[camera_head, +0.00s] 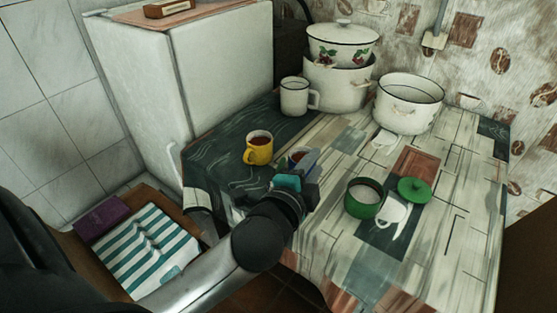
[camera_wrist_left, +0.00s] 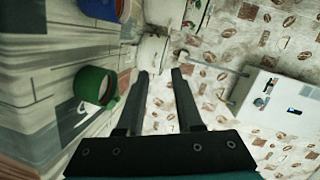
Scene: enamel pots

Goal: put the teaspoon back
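I cannot make out a teaspoon in either view. My left gripper (camera_head: 305,178) is above the near left part of the table and partly hides a blue cup with dark red contents (camera_head: 301,156). In the left wrist view its two black fingers (camera_wrist_left: 160,76) stand apart with nothing seen between them. A green pot with pale contents (camera_head: 364,198) stands open to the right of the gripper; a green pot also shows in the wrist view (camera_wrist_left: 90,86). Its green lid (camera_head: 413,190) lies beside it. A yellow mug with dark red contents (camera_head: 258,148) is behind left. My right gripper is not in view.
A white mug (camera_head: 295,96), stacked white pots (camera_head: 337,88) and a wide white pot (camera_head: 408,104) stand along the back of the table. A white fridge-like cabinet (camera_head: 190,75) is at the left. The front right of the table is clear.

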